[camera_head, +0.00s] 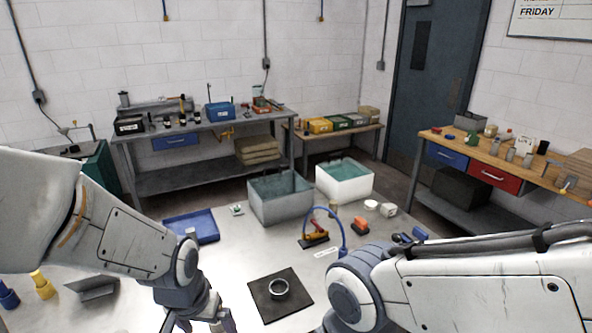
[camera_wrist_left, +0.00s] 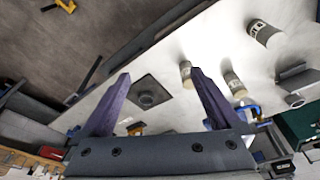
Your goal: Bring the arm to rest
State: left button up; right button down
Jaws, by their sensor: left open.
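My left arm (camera_head: 110,225) comes in from the left, and its left gripper (camera_head: 198,324) hangs at the bottom edge over the grey table, left of a black square mat (camera_head: 263,308) with a metal ring (camera_head: 279,287) on it. In the left wrist view the left gripper (camera_wrist_left: 159,76) shows two purple fingers spread wide with nothing held between them. The mat (camera_wrist_left: 160,103) and ring show beyond the fingers, apart from them. My right arm (camera_head: 480,280) reaches in from the right; its gripper is out of the picture.
On the table are a blue tray (camera_head: 207,225), a grey bin (camera_head: 281,214), a white bin with a teal inside (camera_head: 331,183), a red clamp-like tool (camera_head: 316,232), a blue hoop (camera_head: 340,222) and a grey angled block (camera_head: 92,291). Workbenches stand along the walls.

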pick_arm(q)
jog(key=s+d+f+m+g+b, duration=0.2)
jog(key=s+d+m+b, duration=0.4)
jog(key=s+d, duration=0.5)
jog(key=shift+s+d+f+h+b, duration=0.2)
jog(key=shift+s+f+h+b, duration=0.2)
jog(key=shift+s+f+b, duration=0.55)
